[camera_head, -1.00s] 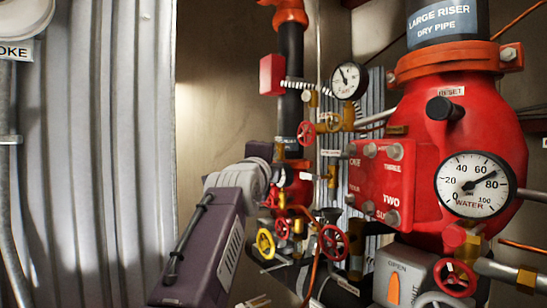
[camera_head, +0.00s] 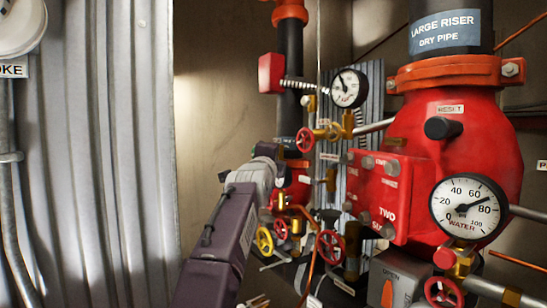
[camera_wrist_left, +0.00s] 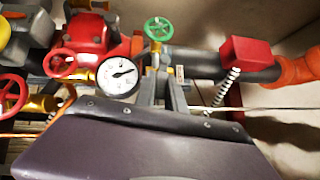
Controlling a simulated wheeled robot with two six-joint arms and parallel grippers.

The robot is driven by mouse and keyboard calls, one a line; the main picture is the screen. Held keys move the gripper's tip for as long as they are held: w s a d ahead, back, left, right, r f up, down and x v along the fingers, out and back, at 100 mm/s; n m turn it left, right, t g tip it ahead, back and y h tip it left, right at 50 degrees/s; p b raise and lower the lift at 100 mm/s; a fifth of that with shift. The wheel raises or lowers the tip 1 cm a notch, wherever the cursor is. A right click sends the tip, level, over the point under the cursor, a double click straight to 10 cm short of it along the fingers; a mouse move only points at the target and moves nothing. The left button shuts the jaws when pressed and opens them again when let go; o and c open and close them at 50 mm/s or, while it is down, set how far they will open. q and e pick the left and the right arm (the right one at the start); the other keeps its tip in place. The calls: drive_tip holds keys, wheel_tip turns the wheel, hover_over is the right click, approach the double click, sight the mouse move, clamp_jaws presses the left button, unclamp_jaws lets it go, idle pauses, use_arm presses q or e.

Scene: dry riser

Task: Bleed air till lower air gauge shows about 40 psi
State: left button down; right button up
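In the head view, my left arm reaches in from below, and its gripper (camera_head: 270,150) is by the narrower black pipe. In the left wrist view my left gripper's grey fingers (camera_wrist_left: 161,60) stand slightly apart, with their tips just short of a green handwheel (camera_wrist_left: 158,28). A white round gauge (camera_wrist_left: 117,76) is left of the fingers. Its needle points right and slightly up, but its numbers are too small to read. The upper gauge (camera_head: 349,88) has its needle pointing up and left. I cannot see a lower air gauge in the head view. My right gripper is out of view.
The large red valve body (camera_head: 455,150) carries a WATER gauge (camera_head: 467,207) reading near 80. Yellow (camera_head: 265,240) and red (camera_head: 331,246) handwheels crowd the low piping. A red box (camera_head: 272,73) with a coiled line is above my gripper. Corrugated wall panels (camera_head: 100,150) stand at left.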

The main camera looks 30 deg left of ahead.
use_arm(q)
drive_tip(key=r+n+g+p, duration=0.1)
drive_tip(key=p, duration=0.2)
drive_tip(key=shift+r, duration=0.2)
drive_tip(key=shift+p, duration=0.35)
drive_tip(key=shift+f+n, duration=0.2)
drive_tip(key=shift+n, duration=0.1)
drive_tip(key=shift+f, duration=0.1)
drive_tip(key=c, duration=1.7)
unclamp_jaws()
drive_tip(key=shift+g, duration=0.3)
drive_tip(key=shift+f, duration=0.1)
